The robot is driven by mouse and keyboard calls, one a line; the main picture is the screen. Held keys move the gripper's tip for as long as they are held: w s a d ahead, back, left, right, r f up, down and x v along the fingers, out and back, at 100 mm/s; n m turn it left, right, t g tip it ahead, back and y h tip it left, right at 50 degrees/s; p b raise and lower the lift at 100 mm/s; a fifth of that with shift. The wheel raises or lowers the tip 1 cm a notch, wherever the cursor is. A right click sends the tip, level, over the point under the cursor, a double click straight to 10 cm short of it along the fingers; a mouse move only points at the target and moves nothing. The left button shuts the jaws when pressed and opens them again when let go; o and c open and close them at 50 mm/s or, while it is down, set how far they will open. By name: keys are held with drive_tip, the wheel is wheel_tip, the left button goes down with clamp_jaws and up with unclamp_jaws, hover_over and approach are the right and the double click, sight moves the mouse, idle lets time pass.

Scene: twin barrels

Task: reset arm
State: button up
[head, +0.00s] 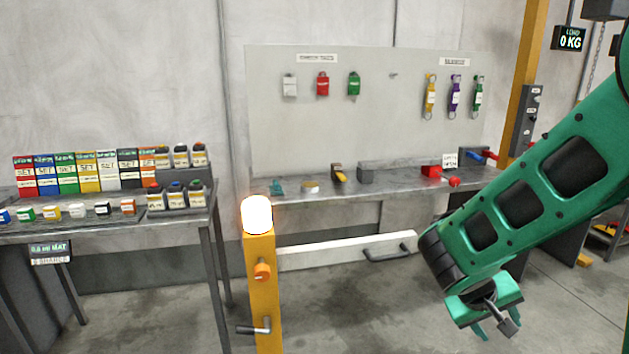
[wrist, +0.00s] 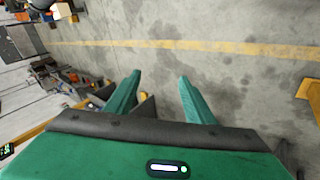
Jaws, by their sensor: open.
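My green arm reaches in from the right in the head view. My gripper (head: 493,331) hangs at its lower end, above the concrete floor and in front of the back bench. In the wrist view my gripper (wrist: 158,88) shows two green fingers spread apart. Nothing is between them but a view of the floor. The fingers touch nothing that I can see.
A yellow post (head: 262,300) with a lit lamp (head: 257,214) stands in the middle, with a white barrier bar (head: 345,250) running right from it. A grey bench (head: 400,186) stands behind. A side table (head: 110,228) with several boxes stands left. Open floor (head: 360,320) lies below.

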drive_tip(key=s+d+r+m+g+y, duration=0.1)
drive_tip(key=s+r+m+y, duration=0.2)
drive_tip(key=s, duration=0.7)
drive_tip(key=s+d+r+m+g+y, duration=0.1)
drive_tip(key=s+r+m+y, duration=0.2)
drive_tip(key=s, duration=0.7)
drive_tip(key=shift+s+r+y, duration=0.15)
drive_tip(key=shift+r+y, duration=0.55)
drive_tip(key=shift+r, duration=0.1)
